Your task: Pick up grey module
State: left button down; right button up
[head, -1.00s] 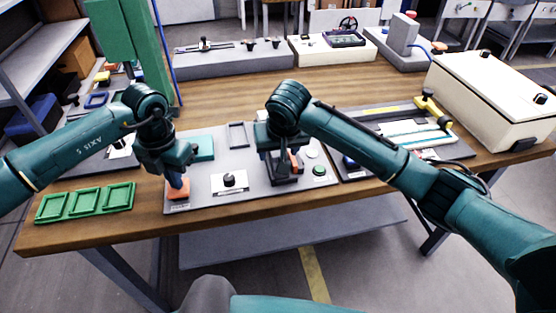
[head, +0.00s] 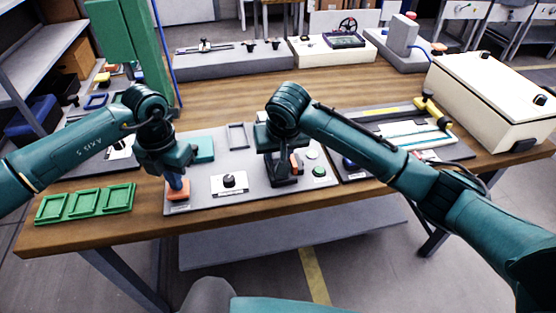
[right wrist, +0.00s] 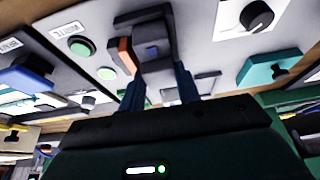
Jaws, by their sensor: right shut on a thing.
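The grey module (right wrist: 153,42) is a dark grey block, seen between the two blue fingers of my right gripper (right wrist: 160,90) in the right wrist view. The gripper is shut on it. In the head view my right gripper (head: 283,160) is low over the right part of the grey panel, and its wrist hides most of the module. My left gripper (head: 177,182) points down at an orange block (head: 178,194) at the panel's front left corner. Its fingers look close together, but whether they grip the block cannot be told.
The grey panel (head: 208,198) carries a black knob (head: 229,180), a teal block (head: 203,148), a dark frame (head: 237,135) and a green button (head: 319,171). A green three-part tray (head: 85,204) lies at left. A cream box (head: 495,100) stands at right.

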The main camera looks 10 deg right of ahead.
aim_at(279, 154)
pick_arm(q)
jog(key=shift+f, duration=0.1)
pick_arm(e)
notch_tip(279, 154, up, 15)
dwell(0.9)
